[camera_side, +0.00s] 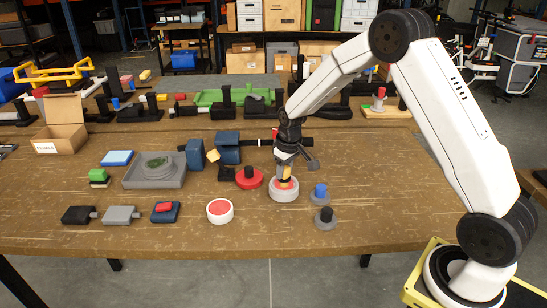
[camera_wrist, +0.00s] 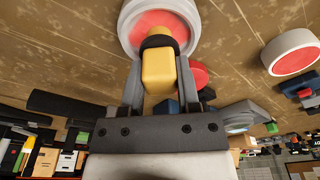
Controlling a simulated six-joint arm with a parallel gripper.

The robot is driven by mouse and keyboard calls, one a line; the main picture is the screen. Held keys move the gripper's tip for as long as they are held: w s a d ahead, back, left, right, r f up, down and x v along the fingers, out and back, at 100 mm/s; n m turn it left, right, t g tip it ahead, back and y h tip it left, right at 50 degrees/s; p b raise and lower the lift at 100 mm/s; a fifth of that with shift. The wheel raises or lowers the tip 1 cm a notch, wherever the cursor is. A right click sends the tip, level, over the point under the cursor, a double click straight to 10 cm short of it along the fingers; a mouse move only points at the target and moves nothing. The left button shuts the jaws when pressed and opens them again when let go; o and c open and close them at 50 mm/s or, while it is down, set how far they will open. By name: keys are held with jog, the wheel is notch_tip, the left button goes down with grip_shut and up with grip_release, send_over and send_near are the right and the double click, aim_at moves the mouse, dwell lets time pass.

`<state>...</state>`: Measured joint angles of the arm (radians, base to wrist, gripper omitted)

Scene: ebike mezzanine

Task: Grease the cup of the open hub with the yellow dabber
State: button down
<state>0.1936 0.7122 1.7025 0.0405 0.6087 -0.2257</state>
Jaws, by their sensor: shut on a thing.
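My gripper (camera_side: 284,166) is shut on the yellow dabber (camera_side: 286,172), which fills the space between the fingers in the wrist view (camera_wrist: 158,72). The dabber has a black collar near its working end. That end is over the red inside of a round whitish-grey cup (camera_side: 284,195), which shows at the top of the wrist view (camera_wrist: 127,25). I cannot tell whether the tip touches the red surface. A second round white cup with a red face (camera_side: 219,211) stands apart to the left; it also shows in the wrist view (camera_wrist: 292,56).
A red disc with a black knob (camera_side: 249,179) sits close left of the cup. Grey discs with a blue knob (camera_side: 320,193) and a black knob (camera_side: 325,217) sit at right. A grey tray (camera_side: 140,180) and blue blocks (camera_side: 228,148) stand further left.

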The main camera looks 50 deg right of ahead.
jog(key=shift+r, duration=0.15)
jog(key=shift+r, duration=3.35)
jog(key=shift+s+a+f, duration=0.1)
jog(key=shift+s+a, duration=0.15)
jog(key=shift+a, duration=0.15)
jog(key=s+a+f, duration=0.3)
jog(key=s+a, duration=0.5)
jog(key=s, duration=0.1)
jog(key=shift+s+a, duration=0.2)
